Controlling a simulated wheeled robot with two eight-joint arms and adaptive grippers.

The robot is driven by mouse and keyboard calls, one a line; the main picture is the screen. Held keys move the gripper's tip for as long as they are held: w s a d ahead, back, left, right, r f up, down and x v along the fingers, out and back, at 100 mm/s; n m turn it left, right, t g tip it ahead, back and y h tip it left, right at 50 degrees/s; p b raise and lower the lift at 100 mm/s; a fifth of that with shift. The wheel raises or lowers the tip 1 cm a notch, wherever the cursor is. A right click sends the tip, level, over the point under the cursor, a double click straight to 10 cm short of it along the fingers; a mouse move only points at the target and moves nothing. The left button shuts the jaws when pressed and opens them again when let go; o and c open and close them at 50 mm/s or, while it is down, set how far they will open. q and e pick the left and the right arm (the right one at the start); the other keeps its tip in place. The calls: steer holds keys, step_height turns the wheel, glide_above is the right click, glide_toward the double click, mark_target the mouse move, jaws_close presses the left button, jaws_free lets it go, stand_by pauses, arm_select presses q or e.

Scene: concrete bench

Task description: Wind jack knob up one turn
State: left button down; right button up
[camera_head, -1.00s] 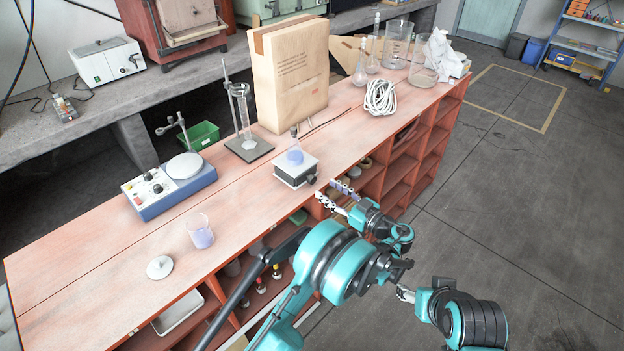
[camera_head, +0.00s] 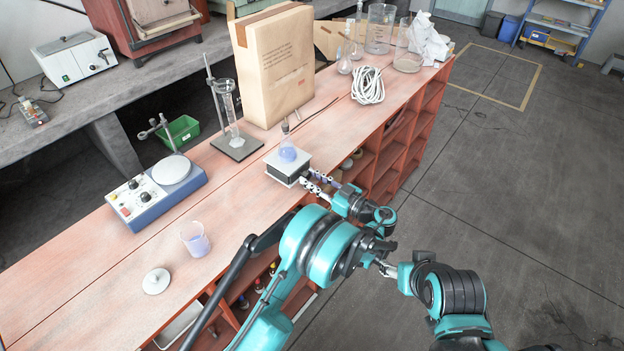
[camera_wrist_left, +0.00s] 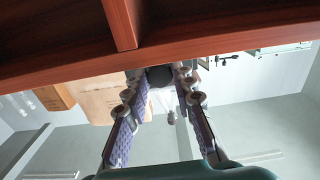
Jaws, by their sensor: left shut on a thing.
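The lab jack (camera_head: 285,173) is a small box with a light top plate and dark sides near the bench's front edge. A stoppered flask with blue-violet liquid (camera_head: 288,153) stands upright on it. My left gripper (camera_head: 307,179) reaches the jack's front side, its two fingers shut on the knob. In the left wrist view the dark round knob (camera_wrist_left: 160,76) sits between the fingertips; the fingers hide it in the head view. My right gripper (camera_head: 385,268) hangs low beside the bench, well away from the jack; its jaws are too small to read.
The bench (camera_head: 225,215) has open shelves below its front edge. A beaker of violet liquid (camera_head: 196,240), a white lid (camera_head: 156,281) and a blue stirrer (camera_head: 160,197) stand left. A stand with a cylinder (camera_head: 236,145) and a coiled cable (camera_head: 368,86) are behind.

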arm_select(q)
steer(key=m+b, duration=0.1)
steer(key=m, duration=0.3)
steer(key=c, duration=1.3)
jaws_free()
steer(key=shift+w, duration=0.1)
steer(key=shift+o, duration=0.2)
step_height(320, 180, up, 10)
steer(key=shift+a, duration=0.15)
